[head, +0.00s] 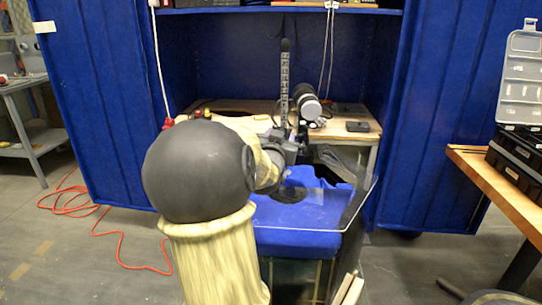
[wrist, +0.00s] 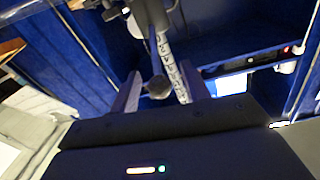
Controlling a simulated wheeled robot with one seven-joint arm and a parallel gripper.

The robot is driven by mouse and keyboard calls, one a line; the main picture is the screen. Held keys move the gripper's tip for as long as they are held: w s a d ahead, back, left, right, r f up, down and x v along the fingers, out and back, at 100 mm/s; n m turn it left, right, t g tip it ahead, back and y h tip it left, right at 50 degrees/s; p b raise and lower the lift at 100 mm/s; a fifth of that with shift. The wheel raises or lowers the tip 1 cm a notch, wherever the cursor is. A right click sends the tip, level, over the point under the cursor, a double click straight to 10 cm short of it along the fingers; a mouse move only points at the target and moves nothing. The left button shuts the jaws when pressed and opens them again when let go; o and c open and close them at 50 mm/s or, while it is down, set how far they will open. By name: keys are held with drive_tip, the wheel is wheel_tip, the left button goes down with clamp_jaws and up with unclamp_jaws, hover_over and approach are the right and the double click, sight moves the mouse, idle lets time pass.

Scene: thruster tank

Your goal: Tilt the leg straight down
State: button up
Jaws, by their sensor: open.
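The leg (head: 284,85) is a slim grey perforated bar with a dark rounded tip. It stands upright above the tank in the head view, tip pointing up. In the wrist view the leg (wrist: 168,58) runs down from the top toward the space between my fingers, with a dark round knob (wrist: 158,88) beside its lower part. My gripper (wrist: 161,88) is open, one finger on each side of the knob. I cannot tell whether either finger touches. In the head view my arm hides much of the gripper and the leg's base.
A blue-topped tank (head: 290,239) with a clear panel (head: 342,215) stands ahead. A black-and-white cylinder (head: 309,104) is right of the leg. A wooden shelf (head: 345,130) lies behind, inside a blue cabinet (head: 230,55). A workbench (head: 500,180) with cases stands at right.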

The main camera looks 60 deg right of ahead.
drive_tip(key=p+v, duration=0.2)
drive_tip(key=v, duration=1.3)
drive_tip(key=shift+s, duration=0.2)
drive_tip(key=shift+w+a+f, duration=0.1)
drive_tip(key=shift+a, duration=0.05)
